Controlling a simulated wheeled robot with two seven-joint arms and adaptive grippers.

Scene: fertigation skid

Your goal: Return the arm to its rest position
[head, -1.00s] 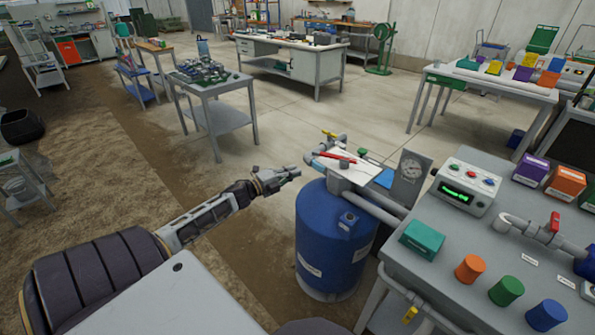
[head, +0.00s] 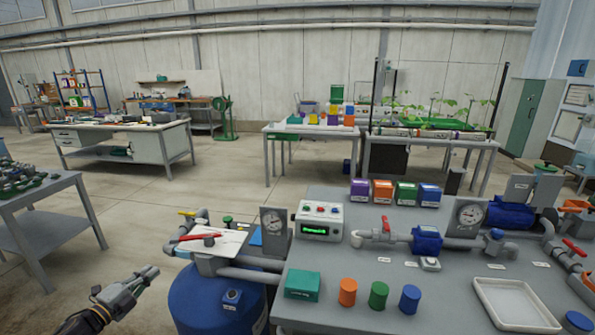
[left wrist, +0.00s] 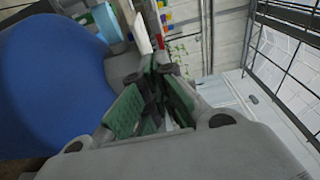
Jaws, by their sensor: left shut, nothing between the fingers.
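My left gripper (head: 143,283) is at the lower left of the head view, left of the blue tank (head: 205,300) and apart from it. Its fingers are shut with nothing between them. In the left wrist view the closed green-padded fingers (left wrist: 150,100) fill the middle, and the blue tank (left wrist: 50,80) bulges in from the left. My right gripper is in neither view.
The skid bench (head: 330,265) on the right holds a teal box (head: 302,285), coloured caps, a control box (head: 318,222), pipes and a white tray (head: 515,305). A grey table (head: 45,215) stands far left; the floor between is clear.

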